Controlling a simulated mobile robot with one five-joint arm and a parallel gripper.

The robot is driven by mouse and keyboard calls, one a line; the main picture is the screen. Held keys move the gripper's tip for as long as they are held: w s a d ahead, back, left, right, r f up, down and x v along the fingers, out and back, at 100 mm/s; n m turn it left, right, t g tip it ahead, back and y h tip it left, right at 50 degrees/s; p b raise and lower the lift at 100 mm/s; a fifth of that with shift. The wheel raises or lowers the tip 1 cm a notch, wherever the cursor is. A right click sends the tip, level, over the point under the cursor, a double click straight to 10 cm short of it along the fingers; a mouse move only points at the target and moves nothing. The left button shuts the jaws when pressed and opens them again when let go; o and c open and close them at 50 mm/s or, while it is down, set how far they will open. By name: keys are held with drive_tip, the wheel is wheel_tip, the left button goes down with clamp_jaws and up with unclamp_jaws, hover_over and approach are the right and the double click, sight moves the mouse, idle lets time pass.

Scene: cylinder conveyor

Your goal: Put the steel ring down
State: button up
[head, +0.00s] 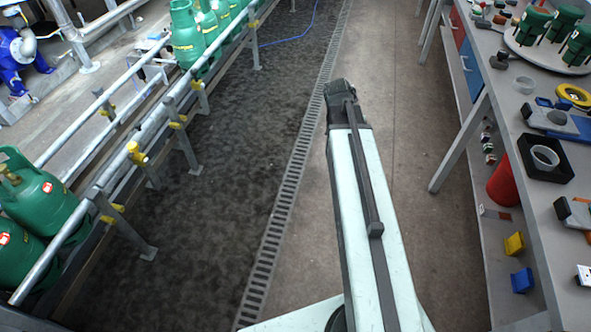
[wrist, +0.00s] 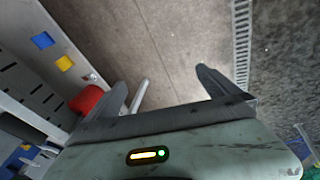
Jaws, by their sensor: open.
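A pale grey ring (head: 545,157), which looks like the steel ring, lies in a black square tray (head: 562,174) on the workbench at the right of the head view. A smaller grey ring-like piece (head: 524,85) lies farther back on the same bench. My gripper (wrist: 162,88) is open, with nothing between its fingers in the wrist view. It points at bare floor, and the ring is not visible there. In the head view my arm reaches forward over the aisle, left of the bench and apart from the tray; the fingers cannot be made out there.
The workbench (head: 510,130) carries a yellow tape roll (head: 574,95), tools and a round stand with green parts. A red bin (head: 500,185) and yellow and blue blocks sit on its lower shelf. Green gas cylinders (head: 40,200) line the railed conveyor at left. The aisle floor is clear.

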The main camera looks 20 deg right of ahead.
drive_tip(key=s+a+n+y, duration=0.1)
drive_tip(key=a+n, duration=0.3)
drive_tip(key=a, duration=0.8)
drive_tip(key=s+a+f+n+y, duration=0.1)
drive_tip(key=a+n+y, duration=0.2)
drive_tip(key=a, duration=1)
drive_tip(key=shift+s+a+f+n, duration=0.2)
drive_tip(key=shift+s+a+n, duration=0.15)
drive_tip(key=shift+n, duration=0.25)
drive_tip(key=shift+d, duration=0.1)
